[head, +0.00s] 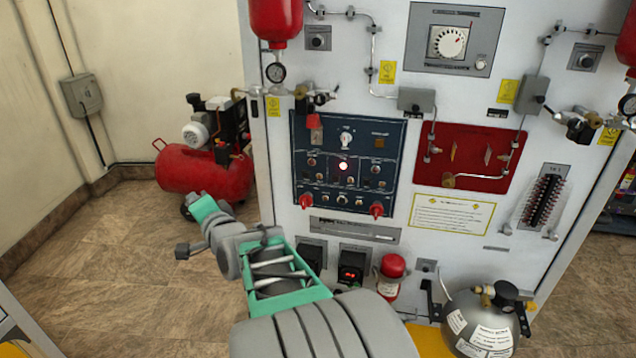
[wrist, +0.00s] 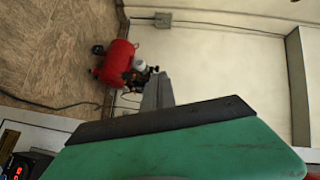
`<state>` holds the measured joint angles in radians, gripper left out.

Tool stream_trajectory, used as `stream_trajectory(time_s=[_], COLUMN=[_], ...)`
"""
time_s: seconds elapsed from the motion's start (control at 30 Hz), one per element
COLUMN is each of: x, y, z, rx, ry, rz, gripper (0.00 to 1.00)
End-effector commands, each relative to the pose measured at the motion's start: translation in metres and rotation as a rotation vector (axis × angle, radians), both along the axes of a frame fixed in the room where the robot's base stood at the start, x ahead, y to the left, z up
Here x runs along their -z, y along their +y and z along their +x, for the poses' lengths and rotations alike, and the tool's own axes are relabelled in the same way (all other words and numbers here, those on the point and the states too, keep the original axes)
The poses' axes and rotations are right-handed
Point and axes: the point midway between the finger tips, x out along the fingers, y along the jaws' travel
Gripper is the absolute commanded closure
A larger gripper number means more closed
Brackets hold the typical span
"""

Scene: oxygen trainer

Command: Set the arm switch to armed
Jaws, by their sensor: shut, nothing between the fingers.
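The blue control panel (head: 347,165) is on the front of the white trainer cabinet in the head view, with small switches, knobs, two red handles and a lit round light (head: 343,166). I cannot tell which of its small controls is the arm switch, or its position. My gripper (head: 203,209) is left of the panel and lower in the picture, apart from it, with the tiled floor behind. It is shut and empty. The wrist view shows its green and dark parts close up, with no panel switch visible there.
A red compressor (head: 205,172) stands on the floor left of the cabinet; it also shows in the wrist view (wrist: 116,62). A red tank (head: 275,22), gauge and pipes project above the panel. A silver cylinder (head: 482,325) and small red bottle (head: 391,268) stand below.

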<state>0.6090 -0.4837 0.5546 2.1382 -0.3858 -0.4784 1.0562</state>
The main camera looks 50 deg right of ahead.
Motion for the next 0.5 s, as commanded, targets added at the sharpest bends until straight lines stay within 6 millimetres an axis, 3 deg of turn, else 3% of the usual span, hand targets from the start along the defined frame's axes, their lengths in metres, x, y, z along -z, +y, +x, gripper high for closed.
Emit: stream_trajectory(time_s=[0.03, 0.1, 0.2, 0.33, 0.4, 0.5], x=[0.024, 0.020, 0.018, 0.018, 0.016, 0.013], y=[-0.045, -0.102, -0.163, -0.202, -0.208, -0.210], z=[-0.011, -0.039, -0.099, -0.164, -0.180, -0.186], rx=[0.099, 0.204, 0.289, 0.316, 0.314, 0.311], ry=[-0.167, -0.451, -0.817, -1.130, -1.204, -1.233], rz=[0.117, 0.278, 0.439, 0.533, 0.549, 0.555], gripper=[1.00, 1.00, 1.00, 1.00, 1.00, 1.00])
